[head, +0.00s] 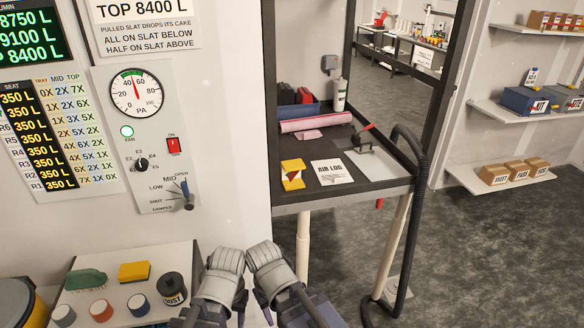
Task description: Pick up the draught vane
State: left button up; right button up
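No object is labelled draught vane. A small yellow piece with a dark red pointed mark (292,174) lies at the front left of the dark-topped bench (318,198) and may be it; I cannot be sure. My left gripper (240,302) and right gripper (265,306) hang side by side low in the head view, in front of and below the bench, apart from the yellow piece. My wrists and arm links hide most of both grippers, so their fingers cannot be read.
The bench also holds an AIR LOG sheet (331,172), a pink roll (316,122), a black tool with a red handle (364,140) and a white bottle (340,94). A black hose (421,190) hangs at its right. A shelf with a sponge (133,271) and jars is lower left.

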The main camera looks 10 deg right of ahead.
aim_at(293, 173)
jog(key=i+l+u, duration=0.5)
jog(key=i+l, duration=0.15)
jog(key=l, duration=0.2)
